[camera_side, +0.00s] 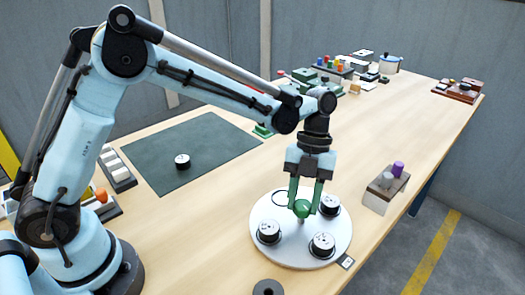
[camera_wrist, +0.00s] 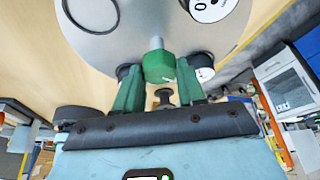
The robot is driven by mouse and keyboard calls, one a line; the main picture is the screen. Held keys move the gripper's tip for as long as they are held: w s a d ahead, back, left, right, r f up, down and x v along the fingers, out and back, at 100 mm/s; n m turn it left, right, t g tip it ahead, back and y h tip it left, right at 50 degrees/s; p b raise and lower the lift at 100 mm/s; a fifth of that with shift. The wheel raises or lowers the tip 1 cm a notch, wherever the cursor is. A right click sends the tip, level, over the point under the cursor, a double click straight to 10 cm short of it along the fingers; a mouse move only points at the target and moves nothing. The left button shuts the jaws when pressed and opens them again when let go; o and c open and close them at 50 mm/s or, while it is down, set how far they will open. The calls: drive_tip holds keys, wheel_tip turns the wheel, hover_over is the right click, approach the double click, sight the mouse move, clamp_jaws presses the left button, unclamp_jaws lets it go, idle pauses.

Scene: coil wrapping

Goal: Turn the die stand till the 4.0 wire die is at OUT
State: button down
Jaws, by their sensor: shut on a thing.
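The die stand (camera_side: 283,247) is a round white turntable on the bench. It carries three black-and-white wire dies, at left (camera_side: 269,232), front (camera_side: 322,244) and back right (camera_side: 330,204); their sizes are too small to read. An empty outlined spot (camera_side: 279,198) is at its back left. A small tag (camera_side: 345,262) sits at the front right rim, its print unreadable. My gripper (camera_side: 303,207) points down over the centre, its green fingers shut on the stand's green knob (camera_wrist: 158,67). In the wrist view, one die (camera_wrist: 209,8) is cut off by the top edge.
Another die (camera_side: 182,161) lies on the dark green mat (camera_side: 215,143). A block with a purple peg (camera_side: 397,169) stands right of the stand. A dark ring (camera_side: 268,288) is at the front edge. Racks and a pot (camera_side: 390,64) are at the far end.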

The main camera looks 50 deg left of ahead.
drive_tip(key=shift+w+d+m+y, duration=0.1)
drive_tip(key=shift+m+y, duration=0.5)
drive_tip(key=shift+m, duration=1)
drive_tip(key=shift+m+y, duration=0.6)
drive_tip(key=shift+m, duration=1.4)
drive_tip(key=c, duration=0.7)
unclamp_jaws()
drive_tip(key=shift+d, duration=0.1)
drive_tip(key=v, duration=1.2)
drive_tip(key=shift+w+d, duration=0.15)
drive_tip(key=shift+w, duration=0.05)
drive_tip(key=shift+o, duration=0.2)
